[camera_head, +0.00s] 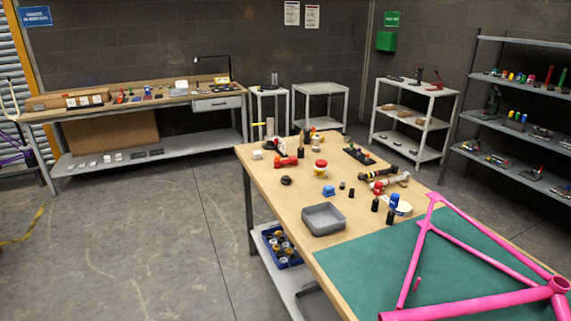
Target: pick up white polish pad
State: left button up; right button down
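A flat, round white thing (403,208) lies on the wooden table (262,172), beside small blue-topped and black items. It could be the white polish pad, but it is too small to tell for sure. A smaller pale item (258,155) sits near the table's far left edge; I cannot tell what it is. Neither of my grippers shows in the head view.
A grey open tray (323,222) stands near the table's left edge. A pink bicycle frame (470,300) lies over a green mat (350,270). Bottles and tools crowd the table's far half.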

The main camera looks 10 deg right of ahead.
aim_at(258, 155)
jog(key=i+j+z, duration=0.1)
jog(key=z, duration=0.3)
jog(key=i+j+z, duration=0.15)
jog(key=z, duration=0.25)
jog(key=i+j+z, duration=0.2)
jog(key=i+j, duration=0.2)
jog(key=j, duration=0.2)
jog(key=i+j+z, duration=0.2)
jog(key=i+j, duration=0.15)
jog(key=j, duration=0.3)
jog(key=i+j+z, duration=0.2)
jog(key=j, duration=0.5)
jog(key=i+l, duration=0.05)
jog(key=i, duration=0.05)
